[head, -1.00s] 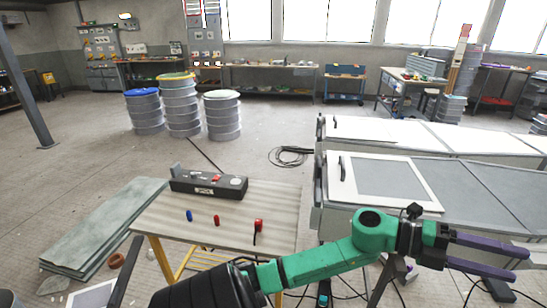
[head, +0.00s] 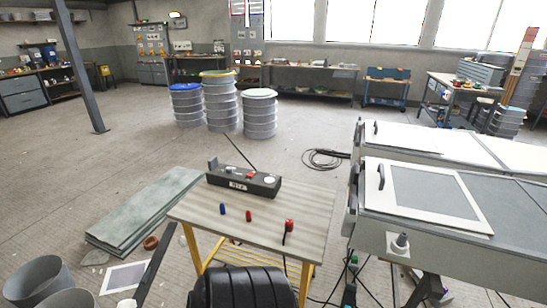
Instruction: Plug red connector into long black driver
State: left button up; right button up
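The long black driver (head: 262,189) is a dark box lying along the back of a small wooden-topped table (head: 205,216). Its top carries a red part and a pale round part, and its front has a white label. A small red connector (head: 249,216) stands on the table in front of it. A blue one (head: 222,209) stands to its left. A larger red piece (head: 289,226) with a black cable sits near the table's front right. Which red piece is the task's connector I cannot tell. Neither of my grippers is in view.
White-framed mould benches (head: 428,198) stand close on the right. Grey slabs (head: 150,208) lie on the floor at left, with grey buckets (head: 38,280) in the near left corner. Cables (head: 325,158) lie behind the table.

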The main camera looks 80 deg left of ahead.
aim_at(266, 185)
jog(key=u, duration=2.25)
